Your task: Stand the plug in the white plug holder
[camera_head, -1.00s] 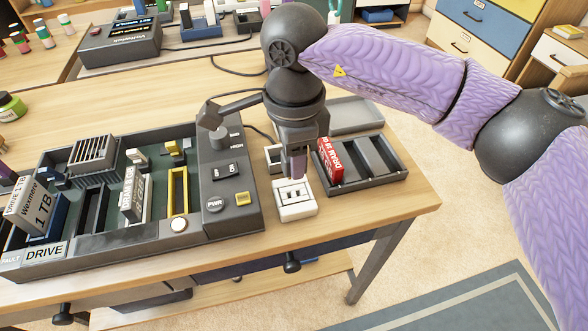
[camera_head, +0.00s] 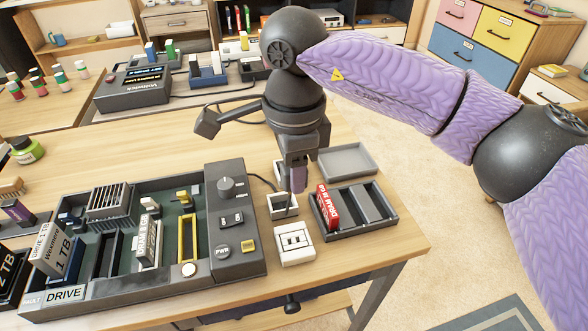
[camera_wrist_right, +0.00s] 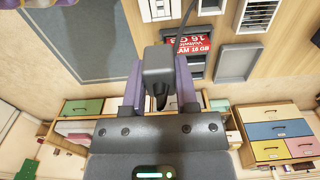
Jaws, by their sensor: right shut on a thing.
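My right gripper (camera_head: 298,180) is above the white plug holder (camera_head: 283,212), a small open box with a pale rim, and points down. In the right wrist view, its purple fingers (camera_wrist_right: 158,85) are shut on a dark plug (camera_wrist_right: 158,70) with a cable running from it. In the head view the plug is mostly hidden by the fingers; a thin dark piece shows at the holder's mouth, and I cannot tell whether it is inside. My left gripper is out of view.
A dark tray with a red memory module (camera_head: 328,206) stands right of the holder. A shallow grey tray (camera_head: 347,161) lies behind it. The dark control panel (camera_head: 235,225) and drive dock are close on the left. The table's right edge is near.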

